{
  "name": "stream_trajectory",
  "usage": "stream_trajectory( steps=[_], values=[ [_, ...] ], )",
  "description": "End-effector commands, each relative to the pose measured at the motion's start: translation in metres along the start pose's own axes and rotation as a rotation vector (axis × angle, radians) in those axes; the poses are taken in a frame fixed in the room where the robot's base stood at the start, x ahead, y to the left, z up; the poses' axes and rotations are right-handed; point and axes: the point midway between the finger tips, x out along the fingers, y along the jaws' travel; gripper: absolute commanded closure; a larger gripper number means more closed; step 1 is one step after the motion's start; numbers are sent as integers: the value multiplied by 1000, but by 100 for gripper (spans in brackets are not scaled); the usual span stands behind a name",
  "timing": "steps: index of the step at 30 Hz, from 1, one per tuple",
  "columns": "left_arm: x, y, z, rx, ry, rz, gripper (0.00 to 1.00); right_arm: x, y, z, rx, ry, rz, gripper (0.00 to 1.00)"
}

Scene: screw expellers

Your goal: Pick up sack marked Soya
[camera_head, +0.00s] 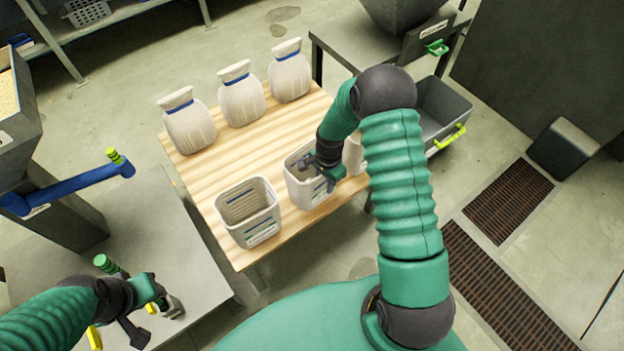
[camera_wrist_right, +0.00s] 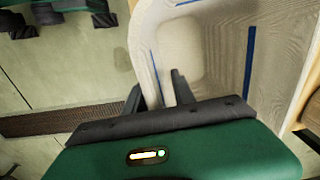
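Three pale sacks with blue bands stand along the far edge of the wooden table: a left sack (camera_head: 190,126), a middle sack (camera_head: 241,98) and a right sack (camera_head: 290,76). No marking on them is readable. My right gripper (camera_head: 327,172) is away from the sacks, over the middle white bin (camera_head: 304,192). In the right wrist view, its spread fingers (camera_wrist_right: 157,92) appear on either side of a bin wall (camera_wrist_right: 143,40); contact is unclear. My left gripper (camera_head: 160,305) is low at the left by the grey table, its fingers unclear.
A left white bin (camera_head: 262,232) stands near the front of the wooden table (camera_head: 215,180); another pale container (camera_head: 353,155) is partly hidden by my right arm. A blue lever (camera_head: 75,188) and grey table (camera_head: 165,235) are at left. A grey tray (camera_head: 440,105) is at right.

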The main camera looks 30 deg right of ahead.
Motion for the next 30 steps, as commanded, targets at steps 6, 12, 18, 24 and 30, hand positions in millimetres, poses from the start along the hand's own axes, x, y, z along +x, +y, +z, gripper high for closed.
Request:
stream_trajectory(
  steps=[6,12,18,24,30],
  values=[
    [0,0,0,0,0,0,64,0,0,0,0,-1,1,93],
    [0,0,0,0,0,0,64,0,0,0,0,-1,1,100],
    [0,0,0,0,0,0,64,0,0,0,0,-1,1,100],
    [0,0,0,0,0,0,64,0,0,0,0,-1,1,100],
    [0,0,0,0,0,0,64,0,0,0,0,-1,1,100]
  ],
)
